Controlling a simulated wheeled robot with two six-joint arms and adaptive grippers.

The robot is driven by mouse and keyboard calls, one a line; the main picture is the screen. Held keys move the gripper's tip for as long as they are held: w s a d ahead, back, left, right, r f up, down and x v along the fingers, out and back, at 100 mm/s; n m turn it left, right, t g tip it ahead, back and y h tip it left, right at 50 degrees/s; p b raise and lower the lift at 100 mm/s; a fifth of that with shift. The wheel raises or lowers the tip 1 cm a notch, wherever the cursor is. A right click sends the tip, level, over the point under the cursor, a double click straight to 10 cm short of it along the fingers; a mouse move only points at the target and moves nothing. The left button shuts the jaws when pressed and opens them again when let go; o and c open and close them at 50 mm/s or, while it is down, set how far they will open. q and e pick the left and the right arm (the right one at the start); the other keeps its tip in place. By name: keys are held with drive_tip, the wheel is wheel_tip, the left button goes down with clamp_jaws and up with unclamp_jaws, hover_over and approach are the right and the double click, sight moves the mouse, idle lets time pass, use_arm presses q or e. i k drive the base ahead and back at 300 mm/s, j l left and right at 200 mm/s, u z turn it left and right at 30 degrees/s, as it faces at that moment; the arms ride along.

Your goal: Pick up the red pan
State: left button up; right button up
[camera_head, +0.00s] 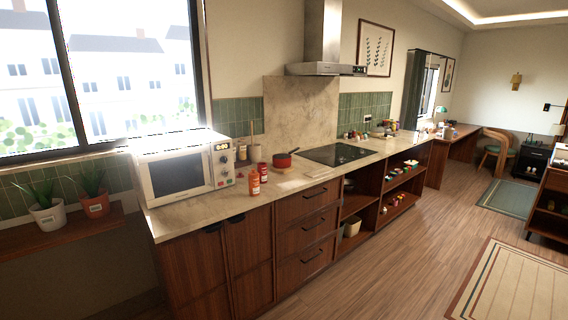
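The red pan (282,160) is small in the camera_head view. It sits on the light stone counter, between the microwave and the black cooktop. Its dark handle points up and to the right, toward the cooktop. Neither of my grippers shows in this view, and the pan stands clear of any arm.
A white microwave (184,166) stands on the counter's left end. Red and orange bottles (254,182) stand in front and left of the pan. A black cooktop (338,154) lies to its right under a steel hood (326,68). The wooden floor (400,260) ahead is clear.

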sight(282, 160)
drive_tip(key=i+l+u, duration=0.1)
drive_tip(key=u, duration=0.2)
drive_tip(key=i+l+u, duration=0.1)
drive_tip(key=u, duration=0.2)
drive_tip(key=i+l+u, duration=0.1)
drive_tip(key=i+l, duration=0.35)
drive_tip(key=l, duration=0.2)
drive_tip(key=i+l+u, duration=0.15)
drive_tip(key=i+l, duration=0.25)
drive_tip(key=l, duration=0.25)
drive_tip(key=i+l+u, duration=0.15)
drive_tip(key=l, duration=0.2)
drive_tip(key=i+l, duration=0.2)
drive_tip(key=l, duration=0.15)
drive_tip(key=i+l+u, duration=0.15)
drive_tip(key=l, duration=0.25)
drive_tip(key=i+l, duration=0.2)
drive_tip(key=l, duration=0.15)
drive_tip(key=u, duration=0.05)
